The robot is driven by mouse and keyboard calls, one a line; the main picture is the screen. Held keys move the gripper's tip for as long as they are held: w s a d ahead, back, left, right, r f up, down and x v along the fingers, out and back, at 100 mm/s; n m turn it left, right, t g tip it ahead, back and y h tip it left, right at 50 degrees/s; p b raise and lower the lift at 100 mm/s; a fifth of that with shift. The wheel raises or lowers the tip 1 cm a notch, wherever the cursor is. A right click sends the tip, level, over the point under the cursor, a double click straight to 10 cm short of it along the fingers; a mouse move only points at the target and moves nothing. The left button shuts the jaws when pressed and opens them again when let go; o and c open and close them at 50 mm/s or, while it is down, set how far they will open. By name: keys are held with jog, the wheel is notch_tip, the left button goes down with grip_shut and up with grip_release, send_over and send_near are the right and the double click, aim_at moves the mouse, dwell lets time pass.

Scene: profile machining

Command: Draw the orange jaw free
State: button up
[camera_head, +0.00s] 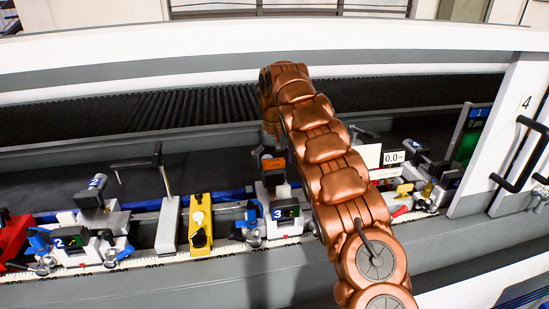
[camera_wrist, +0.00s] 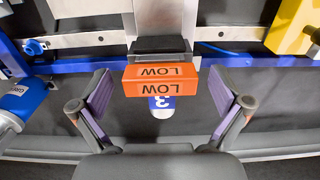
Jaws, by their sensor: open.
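The orange jaw (camera_wrist: 162,82) is a block marked LOW, seen upside down in the wrist view. It sits against a dark pad on a grey metal holder (camera_wrist: 160,20). My gripper (camera_wrist: 158,76) is open, with one finger on each side of the jaw and a visible gap on both sides. In the head view the orange jaw (camera_head: 273,163) shows small below my gripper (camera_head: 270,146), above the clamp unit marked 3 (camera_head: 283,213). My arm hides what lies just to the right of it.
A blue rail (camera_wrist: 75,67) runs behind the jaw. A yellow block (camera_wrist: 290,28) stands at the right and a blue-capped part (camera_wrist: 22,97) at the left in the wrist view. In the head view a clamp unit marked 2 (camera_head: 75,243) and a yellow unit (camera_head: 200,222) stand left.

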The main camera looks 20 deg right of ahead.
jog(key=shift+f, duration=0.15)
jog(key=c, duration=1.4)
jog(key=o, duration=0.8)
jog(key=c, duration=0.7)
jog(key=shift+r+p, duration=0.7)
jog(key=shift+r, duration=0.55)
